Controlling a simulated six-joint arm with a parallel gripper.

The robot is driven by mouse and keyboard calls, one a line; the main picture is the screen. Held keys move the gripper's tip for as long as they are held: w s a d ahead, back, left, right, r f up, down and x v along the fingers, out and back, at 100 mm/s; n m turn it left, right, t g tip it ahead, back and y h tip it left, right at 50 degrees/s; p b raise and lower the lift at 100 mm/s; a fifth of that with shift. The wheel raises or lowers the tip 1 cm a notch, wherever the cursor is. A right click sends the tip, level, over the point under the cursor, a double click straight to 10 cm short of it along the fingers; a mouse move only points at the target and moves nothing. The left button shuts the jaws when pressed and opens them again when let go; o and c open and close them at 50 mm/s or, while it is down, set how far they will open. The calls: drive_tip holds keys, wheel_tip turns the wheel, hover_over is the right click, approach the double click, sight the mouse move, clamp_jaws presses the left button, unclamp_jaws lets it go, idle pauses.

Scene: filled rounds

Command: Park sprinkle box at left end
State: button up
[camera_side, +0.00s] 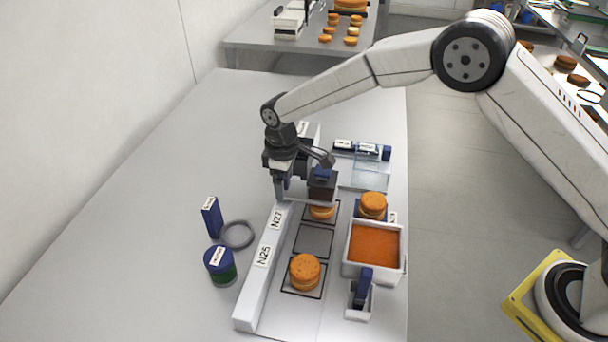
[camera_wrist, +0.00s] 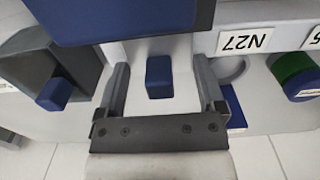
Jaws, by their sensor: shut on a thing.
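A small dark box with a blue top, which I take to be the sprinkle box (camera_side: 322,188), is held by my gripper (camera_side: 306,198). It hangs above the mats, just right of the long white rail (camera_side: 255,283). In the wrist view my gripper (camera_wrist: 160,66) has a finger on each side, and a large blue face, likely the box top (camera_wrist: 120,20), fills the upper edge. The fingertips' contact is hidden there. A small blue block (camera_wrist: 158,77) shows between the fingers. The rail carries labels N27 (camera_side: 277,218) and N25 (camera_side: 263,256).
A filled round (camera_side: 305,271) sits on the near mat; the middle mat (camera_side: 314,240) is empty. An orange-filled white tray (camera_side: 401,262) stands right. A blue-lidded green jar (camera_side: 221,266), grey ring (camera_side: 238,235) and blue block (camera_side: 212,218) stand left of the rail. The far-left table is clear.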

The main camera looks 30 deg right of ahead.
sight(246, 295)
drive_tip(key=shift+s+a, duration=9.05)
drive_tip(key=o, duration=0.6)
drive_tip(key=shift+r, duration=0.1)
drive_tip(key=shift+r, duration=3.45)
